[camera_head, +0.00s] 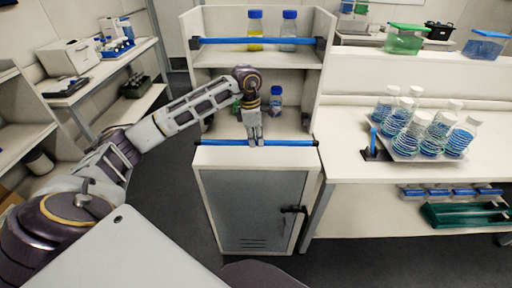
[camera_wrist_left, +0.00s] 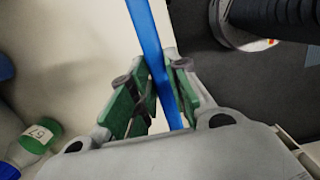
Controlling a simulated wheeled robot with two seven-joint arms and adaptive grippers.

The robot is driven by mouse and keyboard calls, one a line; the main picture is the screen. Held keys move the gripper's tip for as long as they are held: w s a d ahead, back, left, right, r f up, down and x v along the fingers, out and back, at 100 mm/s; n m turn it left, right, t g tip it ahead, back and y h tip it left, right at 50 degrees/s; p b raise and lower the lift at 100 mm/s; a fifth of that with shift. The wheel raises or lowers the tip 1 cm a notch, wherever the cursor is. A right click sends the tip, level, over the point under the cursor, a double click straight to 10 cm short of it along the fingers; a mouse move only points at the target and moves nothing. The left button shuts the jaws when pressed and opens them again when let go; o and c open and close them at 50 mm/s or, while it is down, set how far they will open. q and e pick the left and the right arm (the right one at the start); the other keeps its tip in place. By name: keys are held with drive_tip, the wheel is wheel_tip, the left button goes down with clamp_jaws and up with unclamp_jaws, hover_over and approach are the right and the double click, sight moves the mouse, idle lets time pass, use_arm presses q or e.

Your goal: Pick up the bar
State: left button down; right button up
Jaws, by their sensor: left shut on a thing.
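The blue bar (camera_head: 288,142) lies across the front edge of the lower shelf, above the grey cabinet. It also shows in the left wrist view (camera_wrist_left: 145,30), running between the green finger pads. My left gripper (camera_head: 255,142) reaches down to the middle of the bar, and its fingers (camera_wrist_left: 160,95) are shut on it. A second blue bar (camera_head: 222,40) spans the upper shelf and is apart from the gripper. My right gripper is not in view.
Bottles with blue caps (camera_head: 289,32) stand on the upper shelf, and another bottle (camera_head: 276,98) stands behind the gripper. A tray of flasks (camera_head: 405,157) sits on the right bench. The cabinet door has a black handle (camera_head: 293,210).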

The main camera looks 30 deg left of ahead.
use_arm(q)
drive_tip(key=shift+r, duration=0.95)
drive_tip(key=shift+f, duration=0.1)
